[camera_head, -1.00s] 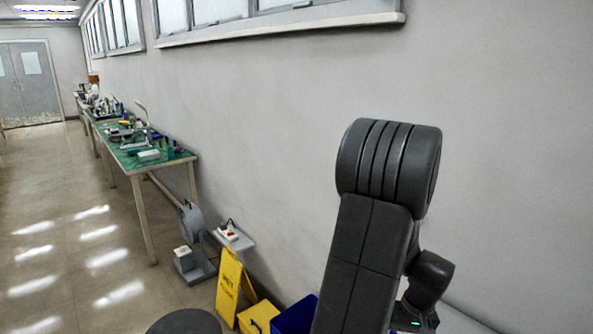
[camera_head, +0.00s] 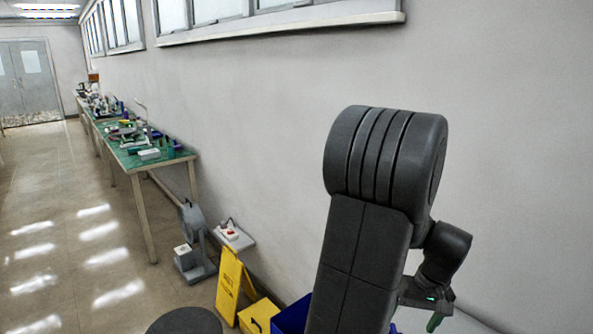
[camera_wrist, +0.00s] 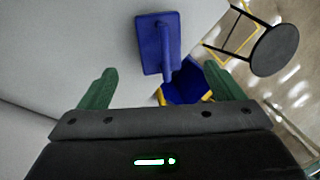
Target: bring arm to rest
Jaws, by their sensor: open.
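My arm rises dark in the right half of the head view, in front of the pale wall. My gripper (camera_head: 436,320) shows only in part there, with a green fingertip at the lower right. In the wrist view my gripper (camera_wrist: 158,69) has its two green fingers spread wide apart. Nothing is held between them. A blue object with a raised bar (camera_wrist: 148,45) shows beyond the fingers, apart from them.
A blue bin (camera_head: 292,318), a yellow bin (camera_head: 258,315) and a yellow floor sign (camera_head: 228,285) stand by the wall. A round dark stool (camera_head: 185,322) is at the bottom. Cluttered green-topped benches (camera_head: 135,160) line the wall. The floor at left is clear.

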